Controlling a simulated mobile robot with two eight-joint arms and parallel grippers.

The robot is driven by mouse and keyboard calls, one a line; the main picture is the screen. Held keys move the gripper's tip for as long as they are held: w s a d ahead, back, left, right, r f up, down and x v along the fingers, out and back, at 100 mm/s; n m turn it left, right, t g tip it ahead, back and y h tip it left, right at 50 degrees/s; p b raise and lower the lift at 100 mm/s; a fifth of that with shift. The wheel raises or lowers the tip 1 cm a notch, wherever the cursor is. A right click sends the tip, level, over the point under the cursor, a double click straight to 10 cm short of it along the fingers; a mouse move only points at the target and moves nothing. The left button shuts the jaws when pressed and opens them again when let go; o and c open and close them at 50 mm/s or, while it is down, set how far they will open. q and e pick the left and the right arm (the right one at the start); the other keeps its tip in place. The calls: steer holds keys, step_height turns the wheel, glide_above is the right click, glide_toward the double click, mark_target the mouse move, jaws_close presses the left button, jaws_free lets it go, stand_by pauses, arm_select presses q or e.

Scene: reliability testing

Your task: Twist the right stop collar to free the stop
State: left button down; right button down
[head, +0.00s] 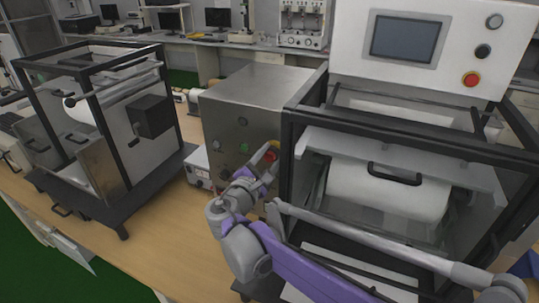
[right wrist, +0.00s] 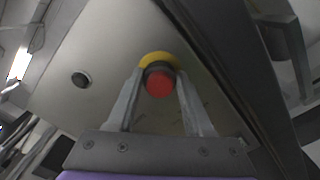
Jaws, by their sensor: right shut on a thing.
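The red stop button (right wrist: 160,82) with its dark base sits in front of a yellow collar (right wrist: 157,60) on a pale panel in the right wrist view. My right gripper (right wrist: 160,88) has one finger on each side of the stop and is shut on it. In the head view my right gripper (head: 262,160) is at the front of a metal box (head: 235,107), where bits of red and yellow show at its fingers. The fingers hide much of the stop there. Whether the stop is pressed in cannot be told. My left gripper is not in view.
A framed machine (head: 405,195) with a white roller stands close on the right, under a panel with a screen and another red button (head: 471,79). A second framed machine (head: 100,130) stands at left. A dark knob (right wrist: 81,79) is beside the stop. The wooden bench (head: 150,235) is clear at front.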

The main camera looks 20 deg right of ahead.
steer(key=shift+m, duration=0.6)
